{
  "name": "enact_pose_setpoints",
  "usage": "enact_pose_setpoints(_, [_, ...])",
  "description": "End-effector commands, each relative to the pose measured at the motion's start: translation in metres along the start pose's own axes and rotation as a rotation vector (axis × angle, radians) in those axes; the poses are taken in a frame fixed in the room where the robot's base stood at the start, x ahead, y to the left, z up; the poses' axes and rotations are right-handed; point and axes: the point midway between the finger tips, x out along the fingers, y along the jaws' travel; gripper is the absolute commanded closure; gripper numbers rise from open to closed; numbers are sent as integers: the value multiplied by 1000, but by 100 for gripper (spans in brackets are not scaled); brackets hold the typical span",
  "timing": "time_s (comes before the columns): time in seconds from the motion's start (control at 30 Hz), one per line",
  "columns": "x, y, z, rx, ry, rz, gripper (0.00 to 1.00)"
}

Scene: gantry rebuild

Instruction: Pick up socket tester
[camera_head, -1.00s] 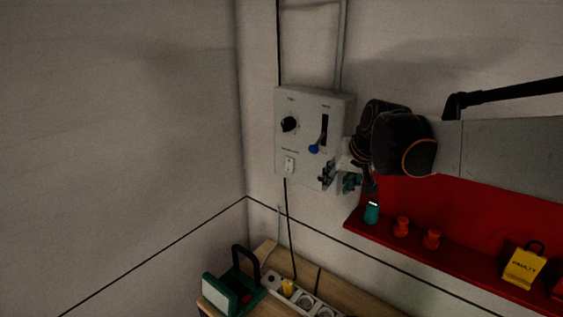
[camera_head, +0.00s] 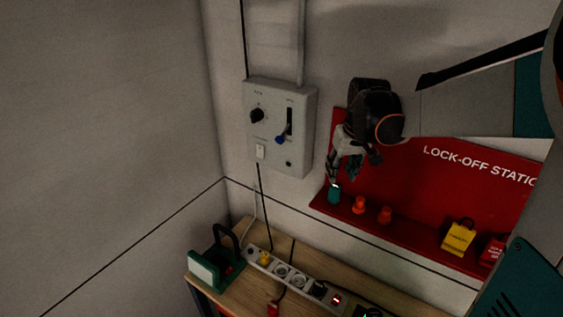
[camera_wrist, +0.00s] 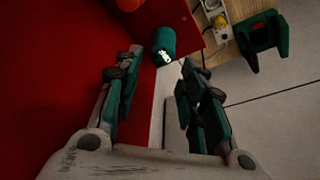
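A small teal cylinder with a white marking (camera_head: 334,196) stands at the left end of the red shelf; it looks like the socket tester, but I cannot read a label. My gripper (camera_head: 342,172) is just above it, pointing down. In the wrist view the teal cylinder (camera_wrist: 165,42) lies ahead of and between the fingertips of my gripper (camera_wrist: 160,68). The fingers are apart with nothing between them. Whether a fingertip touches the cylinder cannot be told.
A grey switch box (camera_head: 278,125) hangs left of my gripper. Below is a wooden bench (camera_head: 245,292) with a power strip (camera_head: 288,274) and a green-framed device (camera_head: 213,265).

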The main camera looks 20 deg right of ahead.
Motion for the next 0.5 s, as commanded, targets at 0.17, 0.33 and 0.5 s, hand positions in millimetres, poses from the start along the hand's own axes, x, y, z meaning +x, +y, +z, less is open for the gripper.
enact_pose_setpoints(0.17, [19,0,0,0,0,0,63])
enact_pose_setpoints(0.33, [28,-1,0,-1,0,0,63])
enact_pose_setpoints(0.5, [49,-4,0,-1,0,0,63])
